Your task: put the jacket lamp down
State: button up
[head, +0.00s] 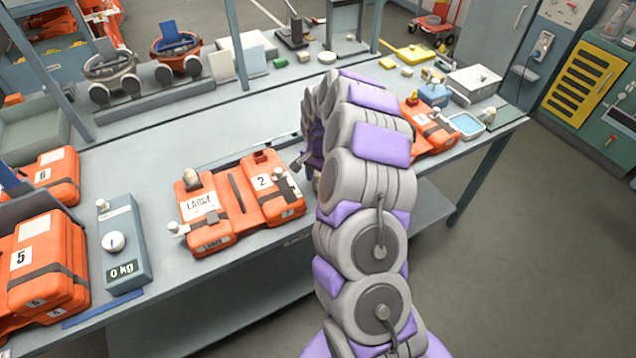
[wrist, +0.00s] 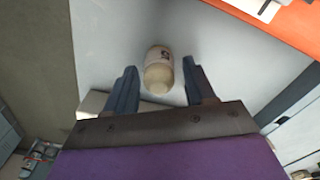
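The jacket lamp (wrist: 158,78), a small cream cylinder with a printed label, shows in the wrist view on or just above the pale grey tabletop (wrist: 215,45). My gripper (wrist: 159,66) is open around it, one dark finger on each side, with a visible gap to each finger. Whether the lamp touches the table I cannot tell. In the head view my arm hides most of the gripper and the lamp. An orange jacket pack marked 2 (head: 232,205) lies on the bench to the left of my arm; an orange edge also shows in the wrist view (wrist: 285,22).
A grey scale (head: 122,245) reading 0 kg and stacked orange packs (head: 42,265) stand at the left. Another orange pack (head: 435,138), a blue-rimmed tray (head: 466,125) and a grey box (head: 474,82) are at the right. The bench middle behind pack 2 is clear.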

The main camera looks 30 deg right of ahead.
grip_shut()
jog(key=shift+r, duration=0.15)
